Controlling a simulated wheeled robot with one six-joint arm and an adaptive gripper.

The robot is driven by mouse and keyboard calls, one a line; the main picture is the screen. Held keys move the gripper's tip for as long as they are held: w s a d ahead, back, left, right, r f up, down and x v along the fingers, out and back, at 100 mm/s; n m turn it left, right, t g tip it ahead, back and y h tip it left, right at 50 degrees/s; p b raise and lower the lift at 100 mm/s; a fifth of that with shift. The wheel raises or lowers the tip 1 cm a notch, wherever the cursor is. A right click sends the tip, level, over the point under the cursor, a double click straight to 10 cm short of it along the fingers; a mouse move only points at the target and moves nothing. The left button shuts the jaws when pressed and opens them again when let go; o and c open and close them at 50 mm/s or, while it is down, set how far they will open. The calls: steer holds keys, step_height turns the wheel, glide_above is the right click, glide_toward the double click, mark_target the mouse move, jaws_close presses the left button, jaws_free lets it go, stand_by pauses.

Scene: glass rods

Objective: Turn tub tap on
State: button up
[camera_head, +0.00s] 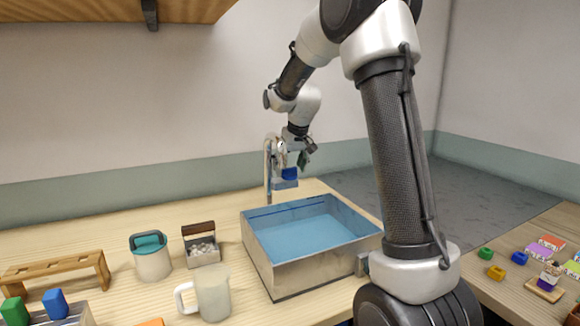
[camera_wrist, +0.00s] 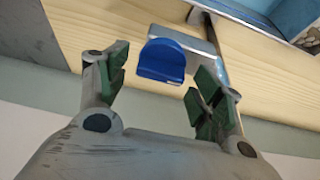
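The tub (camera_head: 262,268) is a metal-sided basin with blue water on the wooden table. Its tap (camera_head: 268,175) is a tall metal post at the tub's far edge. A blue tap handle (camera_head: 290,173) shows beside the post; it also shows in the wrist view (camera_wrist: 162,60) as a rounded blue tab by a metal bar. My gripper (camera_wrist: 158,78) has its green-padded fingers apart, one on each side of the blue handle. A gap shows between the handle and each finger in the picture. In the head view my gripper (camera_head: 304,158) is at the handle, partly hidden.
A white mug (camera_head: 212,294), a teal-lidded pot (camera_head: 152,262) and a small box with a dark handle (camera_head: 203,250) stand left of the tub. A wooden rack (camera_head: 58,267) is at far left. A shelf (camera_head: 110,10) hangs overhead. Small coloured items lie on the right table (camera_head: 520,290).

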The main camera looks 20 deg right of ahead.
steer(key=c, duration=0.8)
steer(key=n+y, duration=0.1)
steer(key=n, duration=0.3)
steer(key=shift+d+n+y, duration=0.15)
steer(key=shift+n+y, duration=0.25)
steer(key=n, duration=0.2)
steer(key=n+g+y, duration=0.1)
steer(key=n, duration=0.1)
steer(key=shift+w+d+n+y, duration=0.1)
steer(key=shift+w+n+y, duration=0.05)
steer(key=shift+n+y, duration=0.15)
steer(key=n+g, duration=0.1)
steer(key=n, duration=0.3)
steer(key=shift+g+y, duration=0.4)
steer(key=shift+w+n+g, duration=0.15)
steer(key=shift+n+g, duration=0.65)
steer(key=shift+n, duration=1.4)
